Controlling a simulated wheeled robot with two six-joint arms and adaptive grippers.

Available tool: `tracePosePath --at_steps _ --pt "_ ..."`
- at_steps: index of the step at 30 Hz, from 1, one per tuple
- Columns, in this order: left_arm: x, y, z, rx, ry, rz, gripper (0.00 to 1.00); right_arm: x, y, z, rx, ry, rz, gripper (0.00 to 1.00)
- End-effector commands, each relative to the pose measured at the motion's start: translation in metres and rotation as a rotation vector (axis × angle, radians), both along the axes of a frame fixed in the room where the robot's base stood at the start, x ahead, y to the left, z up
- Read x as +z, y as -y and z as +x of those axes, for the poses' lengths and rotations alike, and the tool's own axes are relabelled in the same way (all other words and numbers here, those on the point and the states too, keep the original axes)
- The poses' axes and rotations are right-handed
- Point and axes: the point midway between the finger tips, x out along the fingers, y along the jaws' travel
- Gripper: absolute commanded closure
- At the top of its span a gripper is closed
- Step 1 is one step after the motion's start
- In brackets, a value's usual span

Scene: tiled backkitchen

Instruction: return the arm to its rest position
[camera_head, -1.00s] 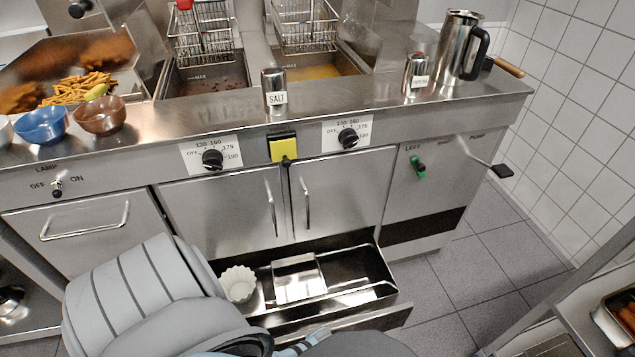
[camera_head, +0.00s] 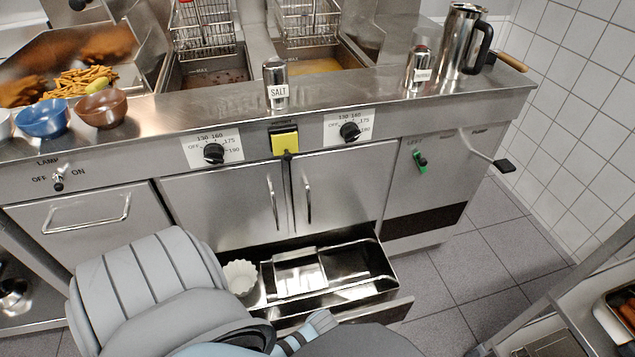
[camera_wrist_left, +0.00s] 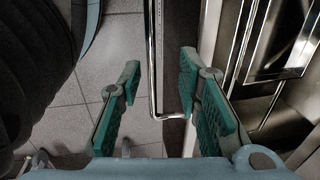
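My left arm (camera_head: 150,280), grey and bulky, fills the lower left of the head view, in front of the counter and over the left end of the open drawer (camera_head: 345,312). My left gripper (camera_wrist_left: 160,77) shows in the left wrist view with its two teal-padded fingers apart and nothing clasped. The bar handle (camera_wrist_left: 152,50) of the drawer runs between the fingers in that picture; whether the fingers are level with it or above it, I cannot tell. In the head view the fingers are hidden. My right gripper is not in view.
The drawer juts out below the counter, holding a white fluted bowl (camera_head: 239,277) and a metal tray (camera_head: 299,272). On the counter stand a salt shaker (camera_head: 276,84), another shaker (camera_head: 418,70) and a steel jug (camera_head: 462,42). Tiled floor (camera_head: 490,250) is clear at right.

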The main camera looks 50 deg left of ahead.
Motion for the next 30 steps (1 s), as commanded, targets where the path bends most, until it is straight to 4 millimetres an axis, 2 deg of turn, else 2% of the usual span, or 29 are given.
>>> tracePosePath --at_steps 3,7,25,30 --pt "0.023 0.000 0.000 0.001 0.002 0.000 0.69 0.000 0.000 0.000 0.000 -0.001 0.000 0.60" --pt "0.037 0.000 0.000 0.000 0.001 0.000 0.69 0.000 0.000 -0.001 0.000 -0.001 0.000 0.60" --pt "0.038 0.000 0.000 0.000 0.000 0.000 0.69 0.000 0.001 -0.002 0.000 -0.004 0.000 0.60" --pt "0.036 0.000 -0.016 0.002 -0.010 -0.001 0.69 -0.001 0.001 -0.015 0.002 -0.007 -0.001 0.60"
